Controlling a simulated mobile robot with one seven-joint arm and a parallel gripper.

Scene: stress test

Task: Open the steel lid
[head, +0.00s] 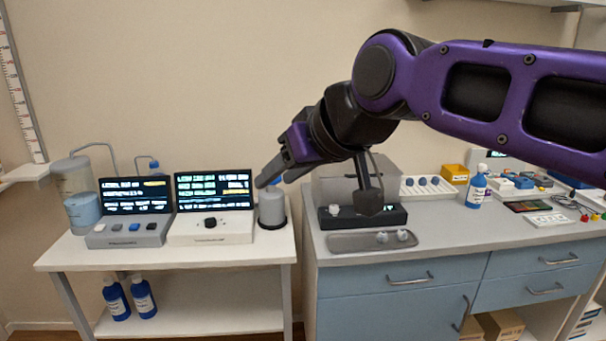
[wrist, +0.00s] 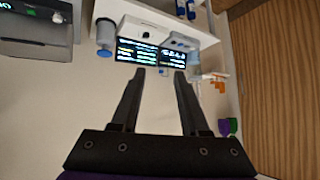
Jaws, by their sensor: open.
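A grey steel-looking box-shaped unit (head: 332,184), which seems to carry the steel lid, stands on the left end of the blue-fronted counter. It has a dark front panel (head: 393,217) with a knob and small display. The lid looks closed, but my arm hides part of it. The unit also shows at the upper left of the wrist view (wrist: 35,38). My gripper (head: 276,182) is open and empty, pointing left, away from the unit, above the grey cylinder. Its two fingers show apart in the wrist view (wrist: 159,73).
A white side table (head: 220,262) holds two lit-screen devices (head: 213,203), a grey cylinder (head: 272,208) and a tubed vessel (head: 82,209). A tray (head: 355,242) with small pieces lies before the unit. A blue bottle (head: 476,189) and rack stand to its right.

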